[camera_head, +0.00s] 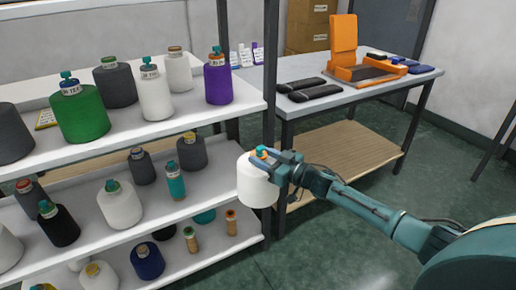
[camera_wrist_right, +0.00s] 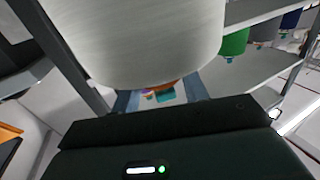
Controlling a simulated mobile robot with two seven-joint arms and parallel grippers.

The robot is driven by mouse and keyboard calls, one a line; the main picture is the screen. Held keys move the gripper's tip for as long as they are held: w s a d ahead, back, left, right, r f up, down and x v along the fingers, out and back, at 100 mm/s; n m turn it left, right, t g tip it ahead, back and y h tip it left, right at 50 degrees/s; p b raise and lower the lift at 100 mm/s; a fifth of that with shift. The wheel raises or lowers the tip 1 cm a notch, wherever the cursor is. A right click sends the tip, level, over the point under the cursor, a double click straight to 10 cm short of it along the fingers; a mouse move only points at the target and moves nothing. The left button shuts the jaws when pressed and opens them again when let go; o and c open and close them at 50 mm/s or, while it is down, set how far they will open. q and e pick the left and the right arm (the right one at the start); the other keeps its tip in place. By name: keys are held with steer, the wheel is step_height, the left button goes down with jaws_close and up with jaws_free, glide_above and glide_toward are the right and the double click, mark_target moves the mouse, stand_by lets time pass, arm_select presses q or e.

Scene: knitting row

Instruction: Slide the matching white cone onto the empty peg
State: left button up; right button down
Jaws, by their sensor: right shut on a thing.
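A large white cone (camera_head: 258,184) hangs upright from my right gripper (camera_head: 268,156) at the right end of the rack, in front of its edge. The gripper is shut on the cone's narrow top, where orange and teal show. In the right wrist view the white cone (camera_wrist_right: 140,40) fills the upper middle, and its coloured tip shows between the fingers (camera_wrist_right: 160,95). Other white cones stand on the rack: one on the top shelf (camera_head: 154,97) and one on the middle shelf (camera_head: 120,208). I cannot make out an empty peg. My left gripper is out of view.
The rack's top shelf (camera_head: 150,128) carries green (camera_head: 80,115), dark grey and purple (camera_head: 219,86) cones. Smaller spools stand below. A dark rack post (camera_head: 269,70) rises close behind the held cone. A table (camera_head: 300,104) with an orange device (camera_head: 344,45) stands behind. Floor is clear at right.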

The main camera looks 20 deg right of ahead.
steer(key=s, duration=0.1)
steer(key=s+r+p, duration=0.1)
steer(key=s+p, duration=0.1)
steer(key=shift+s+d+r, duration=0.15)
steer(key=shift+s+r, duration=0.15)
steer(key=shift+s, duration=0.1)
arm_select(q)
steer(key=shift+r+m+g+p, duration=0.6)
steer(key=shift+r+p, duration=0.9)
steer(key=shift+p, duration=1)
arm_select(e)
steer(key=s+r, duration=0.2)
steer(key=s, duration=0.8)
steer(key=shift+s+d+r, duration=0.2)
steer(key=shift+d+r, duration=0.1)
steer(key=shift+d, duration=0.1)
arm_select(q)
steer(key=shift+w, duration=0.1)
